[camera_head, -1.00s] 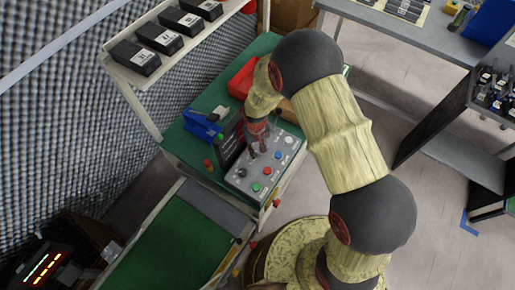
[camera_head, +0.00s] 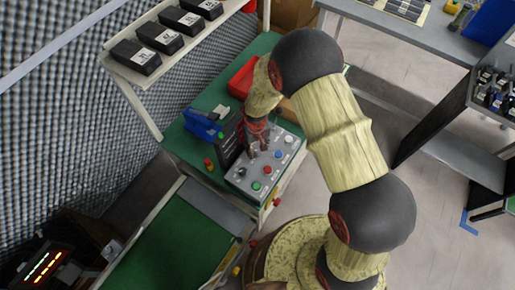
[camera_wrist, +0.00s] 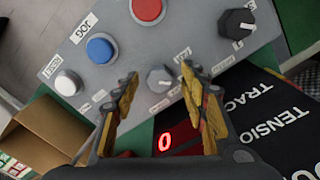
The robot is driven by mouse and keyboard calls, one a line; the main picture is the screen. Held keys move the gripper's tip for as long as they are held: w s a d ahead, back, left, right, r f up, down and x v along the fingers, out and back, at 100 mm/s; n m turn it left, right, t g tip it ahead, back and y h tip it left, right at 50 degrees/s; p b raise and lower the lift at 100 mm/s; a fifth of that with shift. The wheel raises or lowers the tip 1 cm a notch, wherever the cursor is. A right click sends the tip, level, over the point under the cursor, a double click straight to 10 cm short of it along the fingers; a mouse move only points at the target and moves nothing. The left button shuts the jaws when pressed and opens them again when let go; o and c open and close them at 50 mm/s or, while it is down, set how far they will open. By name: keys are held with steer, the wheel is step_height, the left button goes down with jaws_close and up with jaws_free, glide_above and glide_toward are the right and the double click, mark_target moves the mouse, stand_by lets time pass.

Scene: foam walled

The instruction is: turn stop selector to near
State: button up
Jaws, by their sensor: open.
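The grey control panel (camera_head: 233,180) lies on the green bench, with buttons and knobs on its face. In the wrist view, a small grey selector knob (camera_wrist: 159,77) sits on the panel (camera_wrist: 200,28) between my fingertips. The small labels by it are too blurred to read, so I cannot tell its setting. My gripper (camera_wrist: 160,75) is open, one finger on each side of the knob, with gaps showing. In the head view my gripper (camera_head: 259,149) is over the panel's back part and partly hides the knobs there.
A black knob (camera_wrist: 238,23), a red button (camera_wrist: 147,9), a blue JOG button (camera_wrist: 100,48) and a white button (camera_wrist: 68,83) surround it. A dark display board (camera_wrist: 262,115) with red digits stands close by the fingers. A red bin (camera_head: 242,78) is behind.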

mark_target(257, 150)
step_height(257, 150, up, 12)
steer(key=shift+a, duration=0.15)
stand_by(0.5)
steer(key=shift+s, duration=0.1)
stand_by(0.4)
steer(key=s+d+g, duration=0.1)
steer(key=s+d, duration=0.1)
steer(key=s, duration=0.3)
steer(key=s+d+r+m+t, duration=0.1)
steer(key=s+d+r, duration=0.3)
steer(key=r, duration=0.6)
steer(key=s+d+r+m+t, duration=0.1)
steer(key=s+d+r+t, duration=0.2)
steer(key=s+r, duration=0.3)
steer(key=s+d+r+m+t, duration=0.1)
steer(key=s+d+r, duration=0.4)
steer(key=r, duration=1)
steer(key=shift+d+r+t, duration=0.35)
steer(key=shift+d+t, duration=0.1)
steer(key=shift+t, duration=0.25)
steer(key=shift+c, duration=0.9)
